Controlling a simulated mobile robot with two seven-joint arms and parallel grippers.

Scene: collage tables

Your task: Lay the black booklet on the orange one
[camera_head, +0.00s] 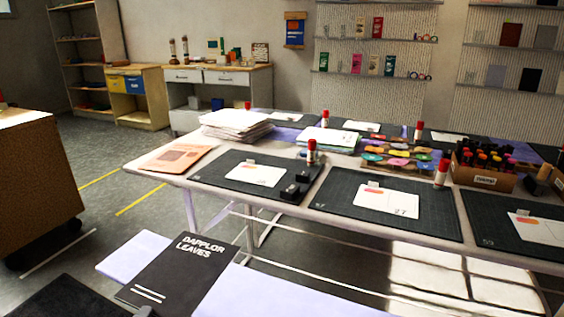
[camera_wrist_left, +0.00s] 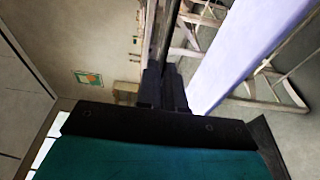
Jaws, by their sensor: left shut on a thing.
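The black booklet (camera_head: 182,268), with white lettering reading DAPPLOR LEAVES, is at the lower left of the head view. My left gripper (camera_head: 145,312) shows only as a small dark tip at the bottom edge, at the booklet's near edge. In the left wrist view its fingers (camera_wrist_left: 163,90) are shut on the booklet, which appears nearly edge-on as a dark strip (camera_wrist_left: 163,38). The orange booklet (camera_head: 176,158) lies flat on the left corner of the large table, farther off and apart from the black one. My right gripper is not in view.
A lavender surface (camera_head: 285,298) lies below the black booklet. On the large table, a paper stack (camera_head: 236,124) is behind the orange booklet, and a dark mat (camera_head: 228,185) with a card and black blocks is to its right. Floor shows between the surfaces.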

